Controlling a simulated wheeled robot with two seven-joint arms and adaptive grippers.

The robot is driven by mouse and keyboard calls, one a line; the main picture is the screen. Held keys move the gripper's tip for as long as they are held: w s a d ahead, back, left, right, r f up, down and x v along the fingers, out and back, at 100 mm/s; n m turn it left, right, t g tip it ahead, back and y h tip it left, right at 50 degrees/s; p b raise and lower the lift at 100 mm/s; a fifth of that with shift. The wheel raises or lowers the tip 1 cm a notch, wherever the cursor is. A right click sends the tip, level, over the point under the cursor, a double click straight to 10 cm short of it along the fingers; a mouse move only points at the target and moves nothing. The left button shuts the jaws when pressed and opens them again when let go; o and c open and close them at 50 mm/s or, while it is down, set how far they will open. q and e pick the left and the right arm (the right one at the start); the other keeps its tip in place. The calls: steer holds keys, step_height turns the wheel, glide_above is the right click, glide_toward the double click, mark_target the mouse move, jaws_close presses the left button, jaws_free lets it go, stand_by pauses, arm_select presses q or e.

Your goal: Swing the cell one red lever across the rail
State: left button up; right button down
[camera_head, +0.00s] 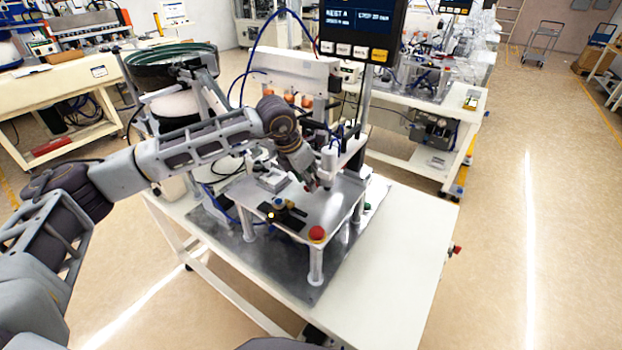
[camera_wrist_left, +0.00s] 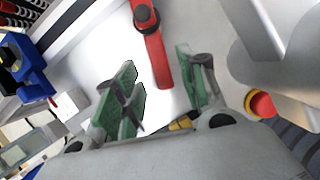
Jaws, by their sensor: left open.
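The red lever (camera_wrist_left: 161,65) shows in the left wrist view as a flat red bar with a dark round knob at its upper end. It lies over a pale, shiny plate. My left gripper (camera_wrist_left: 157,60) is open, with its green-padded fingers on either side of the lever; gaps show on both sides, and I cannot tell if either pad touches it. In the head view my left gripper (camera_head: 308,183) is over the raised metal plate (camera_head: 335,205) of the station, and the lever is mostly hidden there. My right gripper is not in view.
A red push button (camera_head: 317,233) stands at the plate's front corner; it also shows in the wrist view (camera_wrist_left: 261,103). A white cylinder (camera_head: 329,165) rises close to my gripper. A bowl feeder (camera_head: 170,53) and a display (camera_head: 362,25) stand behind. The white table's right side is clear.

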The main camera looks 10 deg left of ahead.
arm_select(q)
steer(key=shift+x, duration=0.85)
steer(key=shift+c, duration=0.3)
jaws_close()
